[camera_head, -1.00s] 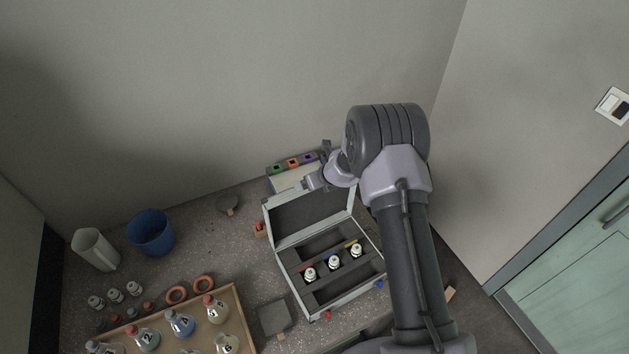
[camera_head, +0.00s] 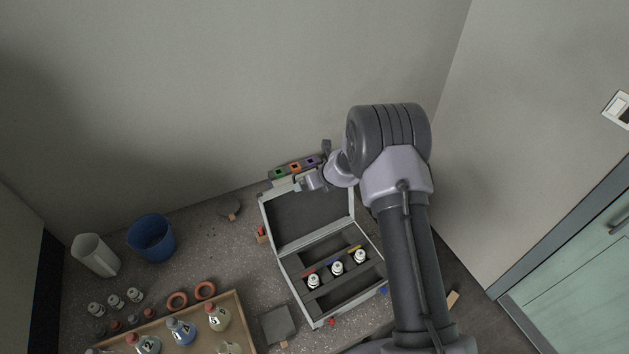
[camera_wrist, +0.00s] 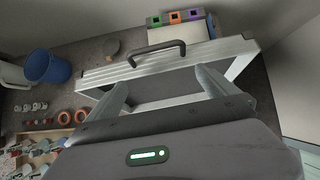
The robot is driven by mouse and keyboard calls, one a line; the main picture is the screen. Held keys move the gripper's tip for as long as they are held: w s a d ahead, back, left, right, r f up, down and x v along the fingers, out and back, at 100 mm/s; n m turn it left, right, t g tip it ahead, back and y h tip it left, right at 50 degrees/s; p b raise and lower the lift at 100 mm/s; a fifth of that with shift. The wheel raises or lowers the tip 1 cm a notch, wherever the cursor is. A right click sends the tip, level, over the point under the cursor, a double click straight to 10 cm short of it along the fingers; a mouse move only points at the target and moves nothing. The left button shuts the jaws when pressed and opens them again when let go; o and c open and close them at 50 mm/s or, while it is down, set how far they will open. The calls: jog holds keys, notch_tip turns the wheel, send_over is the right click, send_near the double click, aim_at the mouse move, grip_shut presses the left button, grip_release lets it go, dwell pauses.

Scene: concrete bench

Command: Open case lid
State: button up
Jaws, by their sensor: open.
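The grey case (camera_head: 318,318) stands on the bench with its lid (camera_head: 305,215) raised and leaning back toward the wall. Its dark foam interior shows, with several small white bottles (camera_head: 337,268) in the base. In the wrist view the silver rim of the lid (camera_wrist: 100,77) runs across the picture, with a dark handle (camera_wrist: 157,52) on it. My gripper (camera_head: 300,185) is at the lid's top edge. In the wrist view its two fingers (camera_wrist: 160,88) are spread apart in front of the rim, with nothing held between them. Whether they touch the lid I cannot tell.
A holder with green, orange and purple blocks (camera_head: 295,167) stands behind the lid by the wall. A blue bin (camera_head: 151,238), a white jug (camera_head: 95,256) and a wooden tray (camera_head: 245,322) of flasks are to the left. Orange rings (camera_head: 190,296) lie between. My arm covers the right side.

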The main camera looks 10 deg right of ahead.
jog(key=v, duration=1.7)
jog(key=shift+s+r, duration=0.15)
